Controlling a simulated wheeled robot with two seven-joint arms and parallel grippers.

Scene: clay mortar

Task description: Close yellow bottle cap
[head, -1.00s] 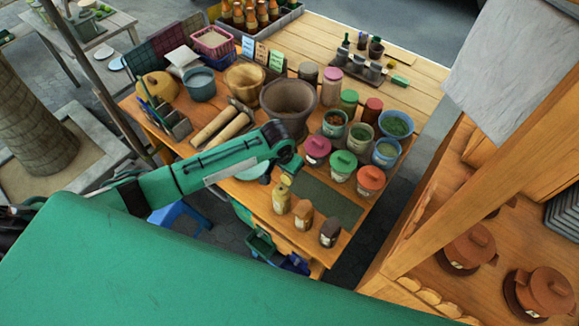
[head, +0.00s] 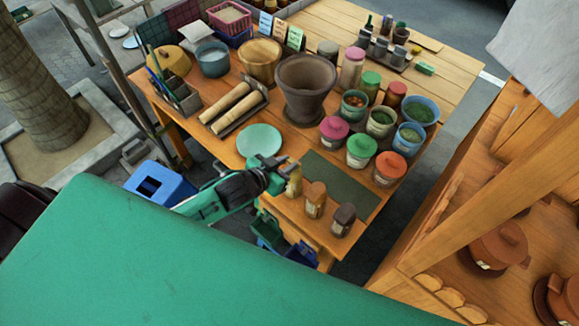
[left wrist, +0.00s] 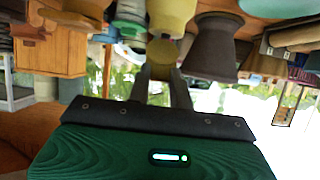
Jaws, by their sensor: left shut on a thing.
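The small yellow bottle (head: 294,186) stands at the front of the wooden table, left of a brown and a dark bottle. My left gripper (head: 283,168) is at its top, reaching in from the left, and hides much of its cap. In the left wrist view, my fingers (left wrist: 163,78) are closed on a dark-yellow round piece, seemingly the yellow cap (left wrist: 168,52). The paler yellow bottle body (left wrist: 171,14) shows right beside it. I cannot tell how far the cap is seated. My right gripper is not in view.
The brown bottle (head: 315,198) and dark bottle (head: 343,218) stand close on the right. A dark green mat (head: 340,180) lies behind them, and a pale green plate (head: 259,140) behind my gripper. A large mortar (head: 305,88) and several lidded jars stand farther back.

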